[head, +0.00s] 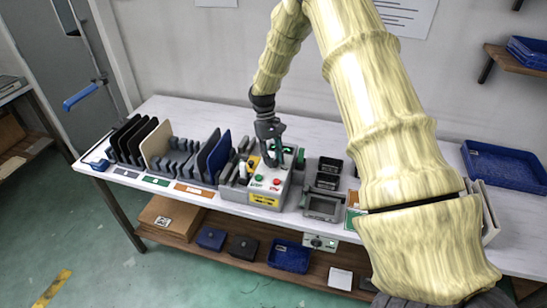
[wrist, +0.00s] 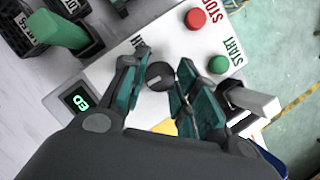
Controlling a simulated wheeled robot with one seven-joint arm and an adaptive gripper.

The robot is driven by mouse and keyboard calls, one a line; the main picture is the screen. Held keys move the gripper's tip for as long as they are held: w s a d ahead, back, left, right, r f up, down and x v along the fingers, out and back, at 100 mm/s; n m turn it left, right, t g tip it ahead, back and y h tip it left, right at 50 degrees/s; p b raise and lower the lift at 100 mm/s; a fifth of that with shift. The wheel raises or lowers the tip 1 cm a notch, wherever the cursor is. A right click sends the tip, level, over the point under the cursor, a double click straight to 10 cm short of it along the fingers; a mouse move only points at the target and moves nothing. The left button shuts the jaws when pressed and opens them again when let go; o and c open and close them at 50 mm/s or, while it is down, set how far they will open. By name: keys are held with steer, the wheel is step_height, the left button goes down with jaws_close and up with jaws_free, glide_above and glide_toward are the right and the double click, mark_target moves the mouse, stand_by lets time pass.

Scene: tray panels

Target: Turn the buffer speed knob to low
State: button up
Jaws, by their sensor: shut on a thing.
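The buffer speed knob (wrist: 160,75) is a small dark round knob on the white face of the control box (wrist: 110,68). My gripper (wrist: 158,88) is over that face, with one teal-padded finger on each side of the knob, shut on it. The knob's pointer direction is hard to make out. A printed label beside the knob is partly hidden by a finger. In the head view my gripper (head: 272,160) reaches down onto the control box (head: 282,190), and the knob is hidden behind it.
A red STOP button (wrist: 196,18) and a green START button (wrist: 219,64) are close to my fingers. A lit green display (wrist: 80,102), a green handle (wrist: 62,30) and a pale lever (wrist: 255,103) are nearby. Upright panels (head: 157,143) stand left of the box.

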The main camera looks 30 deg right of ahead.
steer(key=shift+n, duration=0.4)
steer(key=o, duration=1)
steer(key=shift+d, duration=0.1)
steer(key=v, duration=1.2)
